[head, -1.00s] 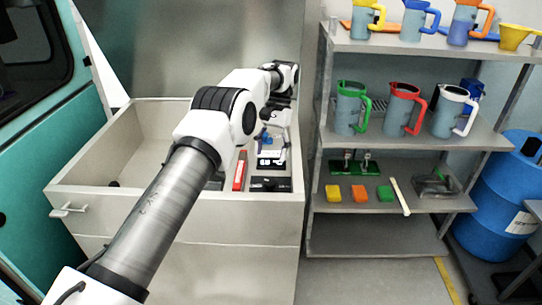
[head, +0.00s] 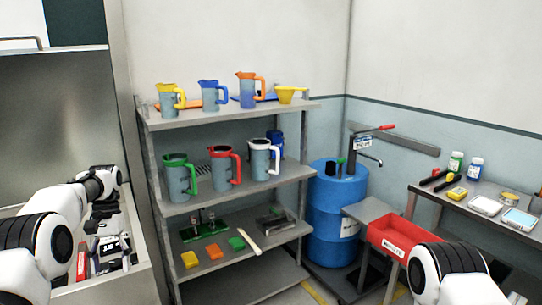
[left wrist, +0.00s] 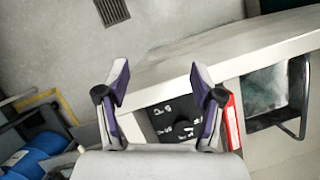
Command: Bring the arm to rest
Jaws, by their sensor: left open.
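A black module (left wrist: 178,122) lies in the drawer below and behind the fingers. A red object (left wrist: 232,122) lies beside it. Part of my right arm shows at the lower right of the head view; its gripper is out of view.
A grey shelf rack (head: 235,187) with several jugs stands beside the drawer. A blue barrel (head: 338,205), a red bin (head: 395,239) and a side table (head: 475,205) with bottles and small tools are further right. The drawer wall (left wrist: 220,62) is close to the left fingers.

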